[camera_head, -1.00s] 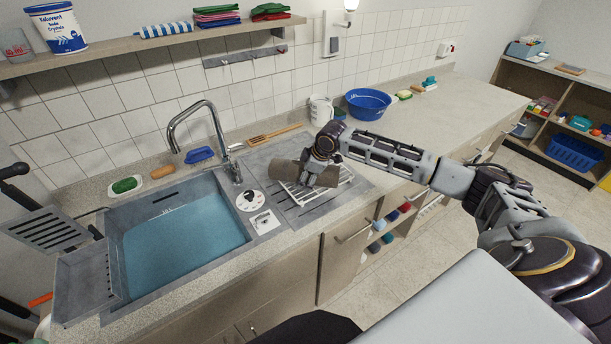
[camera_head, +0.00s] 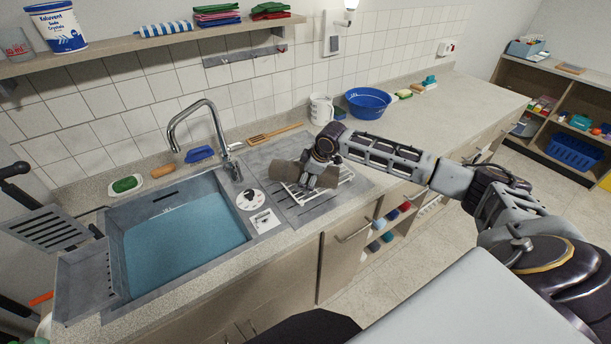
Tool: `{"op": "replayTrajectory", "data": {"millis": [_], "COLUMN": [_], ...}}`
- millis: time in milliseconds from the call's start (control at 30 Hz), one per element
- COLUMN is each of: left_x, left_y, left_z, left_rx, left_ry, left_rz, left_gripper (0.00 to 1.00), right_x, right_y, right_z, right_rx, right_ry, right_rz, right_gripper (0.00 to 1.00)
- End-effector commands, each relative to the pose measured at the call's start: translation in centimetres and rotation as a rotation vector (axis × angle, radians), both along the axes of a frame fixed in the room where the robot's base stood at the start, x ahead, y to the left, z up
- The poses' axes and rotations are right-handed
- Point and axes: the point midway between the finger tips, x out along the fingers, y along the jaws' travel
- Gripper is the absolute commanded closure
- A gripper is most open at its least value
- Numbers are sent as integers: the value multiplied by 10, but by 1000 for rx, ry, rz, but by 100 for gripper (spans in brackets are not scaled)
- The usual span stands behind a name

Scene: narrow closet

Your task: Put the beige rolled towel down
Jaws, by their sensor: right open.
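The beige rolled towel (camera_head: 286,174) lies over the white wire rack (camera_head: 346,178) on the drainer beside the sink. Its left end shows clear, and a part of it shows to the right of the gripper. My right gripper (camera_head: 312,178) is directly over the towel's middle, pointing down, with its jaws open around or just above the towel. The gripper hides the middle of the towel, and I cannot tell whether the fingers touch it. My left gripper is not in view.
The water-filled sink (camera_head: 120,235) with its tap (camera_head: 205,125) is to the left. A wooden utensil (camera_head: 275,133), a white jug (camera_head: 321,109) and a blue bowl (camera_head: 368,102) stand behind the rack. The counter to the right of the bowl is mostly clear.

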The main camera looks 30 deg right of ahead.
Motion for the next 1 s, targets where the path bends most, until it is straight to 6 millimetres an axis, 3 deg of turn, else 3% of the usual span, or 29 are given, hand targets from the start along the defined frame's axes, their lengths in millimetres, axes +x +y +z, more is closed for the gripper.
{"op": "replayTrajectory", "data": {"millis": [367, 1000], "left_x": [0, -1], "left_y": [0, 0], "left_z": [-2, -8], "left_rx": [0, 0], "left_ry": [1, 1], "left_rz": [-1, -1], "left_gripper": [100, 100], "right_x": [-6, -42], "right_y": [-3, -16], "right_z": [16, 94], "right_rx": [0, -1], "right_ry": [-2, -1], "right_rz": [-1, 0], "right_gripper": [0, 0]}}
